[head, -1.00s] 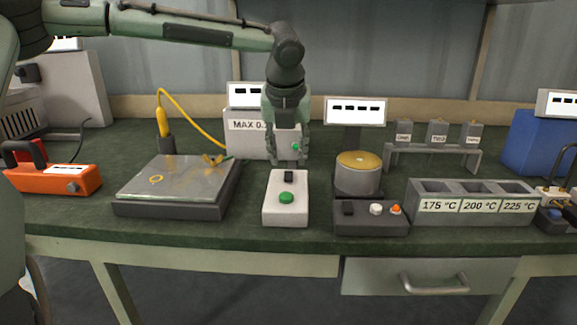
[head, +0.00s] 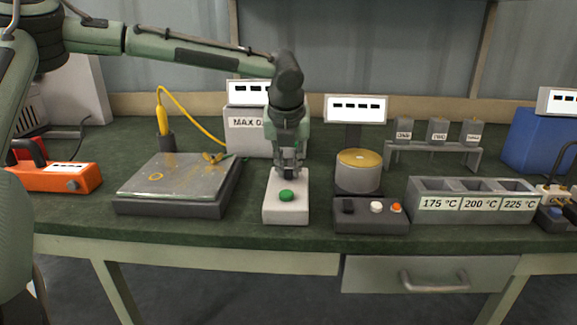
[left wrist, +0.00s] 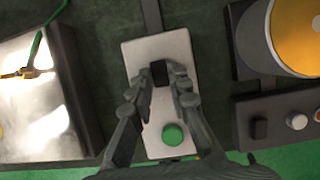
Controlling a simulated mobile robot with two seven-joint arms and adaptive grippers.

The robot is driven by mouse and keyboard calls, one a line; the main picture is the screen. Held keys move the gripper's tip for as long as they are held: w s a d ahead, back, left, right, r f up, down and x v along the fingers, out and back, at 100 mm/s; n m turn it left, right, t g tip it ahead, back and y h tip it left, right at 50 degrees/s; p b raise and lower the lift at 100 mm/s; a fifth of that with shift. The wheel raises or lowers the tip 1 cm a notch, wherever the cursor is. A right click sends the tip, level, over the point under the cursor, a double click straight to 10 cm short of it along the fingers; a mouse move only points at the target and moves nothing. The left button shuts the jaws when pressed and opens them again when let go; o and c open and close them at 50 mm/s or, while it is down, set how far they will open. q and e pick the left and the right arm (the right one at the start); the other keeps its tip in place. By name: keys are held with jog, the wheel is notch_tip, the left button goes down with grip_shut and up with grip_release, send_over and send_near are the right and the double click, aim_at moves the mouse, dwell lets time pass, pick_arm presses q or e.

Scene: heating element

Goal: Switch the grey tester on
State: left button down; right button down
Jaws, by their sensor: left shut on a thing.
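A light grey box labelled "MAX 0..." (head: 246,122) with a display on top stands at the back, partly hidden behind my left arm. In front of it is a pale grey-white control box (head: 286,208) with a round green button (head: 286,196) and a black switch. My left gripper (head: 288,172) points down at the far end of this control box. In the left wrist view its fingers are shut on the black switch (left wrist: 160,72), one on each side. The green button (left wrist: 172,134) is clear of the fingers. My right gripper is not in view.
A hotplate-like slab (head: 178,182) lies left of the control box. A round heater with a gold top (head: 358,157) and its switch panel (head: 371,219) stand close on the right. Further right is a block marked with temperatures (head: 474,205). An orange device (head: 58,178) lies far left.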

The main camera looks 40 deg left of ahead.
aim_at(288, 173)
pick_arm(q)
jog(key=shift+w+a+g+h, duration=0.15)
jog(key=shift+g+h, duration=0.1)
jog(key=shift+g, duration=0.25)
jog(key=shift+w+a+g+h, duration=0.15)
jog(key=shift+g+h, duration=0.1)
jog(key=shift+g, duration=0.25)
jog(key=shift+w+g+h, duration=0.15)
jog(key=shift+g+h, duration=0.45)
jog(key=shift+g, duration=0.3)
jog(key=shift+r, duration=0.1)
jog(key=c, duration=1.4)
grip_release()
jog(key=shift+c, duration=0.2)
notch_tip(288, 173, up, 12)
